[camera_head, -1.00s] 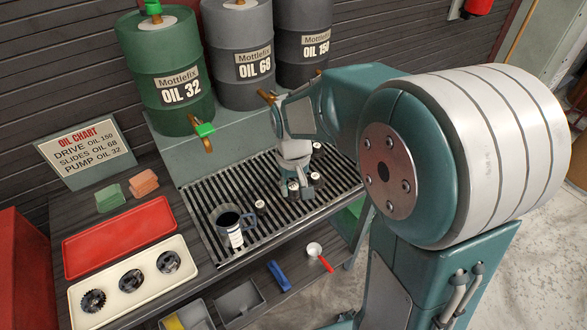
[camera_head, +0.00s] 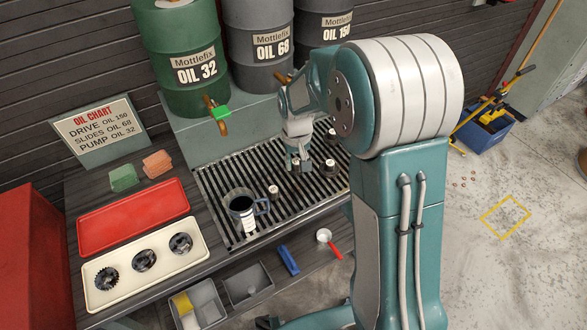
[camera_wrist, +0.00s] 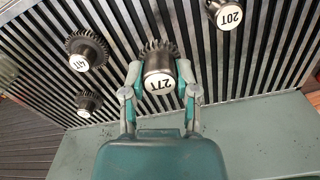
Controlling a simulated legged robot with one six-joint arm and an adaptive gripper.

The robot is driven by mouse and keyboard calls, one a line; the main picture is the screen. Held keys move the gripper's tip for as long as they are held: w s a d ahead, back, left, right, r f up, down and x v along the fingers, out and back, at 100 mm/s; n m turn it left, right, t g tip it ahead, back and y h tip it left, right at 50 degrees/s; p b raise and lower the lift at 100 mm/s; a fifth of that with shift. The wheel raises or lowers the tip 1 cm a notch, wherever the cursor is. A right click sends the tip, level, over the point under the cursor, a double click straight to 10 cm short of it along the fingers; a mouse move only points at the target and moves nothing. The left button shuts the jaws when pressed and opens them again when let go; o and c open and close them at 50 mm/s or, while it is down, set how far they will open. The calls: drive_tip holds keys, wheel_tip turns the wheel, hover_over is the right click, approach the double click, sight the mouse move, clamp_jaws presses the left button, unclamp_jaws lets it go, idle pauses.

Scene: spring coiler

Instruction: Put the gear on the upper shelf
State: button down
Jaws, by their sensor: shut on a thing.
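My gripper (camera_head: 299,166) is over the slatted grate (camera_head: 226,209) in the head view. In the wrist view my gripper (camera_wrist: 160,88) is shut on a dark toothed gear marked 27T (camera_wrist: 158,62), one finger on each side of its hub. The fingers hide part of this gear, and its height over the slats is hard to tell. A wider gear (camera_wrist: 86,50) and a small one (camera_wrist: 89,102) are at its left; a gear marked 20T (camera_wrist: 228,14) is at upper right. I cannot tell which surface is the upper shelf.
A dark-filled jug (camera_head: 243,206) stands on the grate, left of my gripper. Oil drums (camera_head: 262,45) stand on a raised ledge behind. A cream tray with dark gears (camera_head: 204,252) and a red tray (camera_head: 133,217) lie left. Grey bins (camera_head: 247,284) sit lower in front.

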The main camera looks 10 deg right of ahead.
sight(293, 177)
drive_tip(key=w+f, duration=0.2)
drive_tip(key=f, duration=0.1)
drive_tip(key=shift+w+a, duration=0.15)
drive_tip(key=shift+w, duration=0.1)
drive_tip(key=shift+f, duration=1.5)
drive_tip(key=shift+c, duration=1.8)
unclamp_jaws()
drive_tip(key=shift+f, duration=0.1)
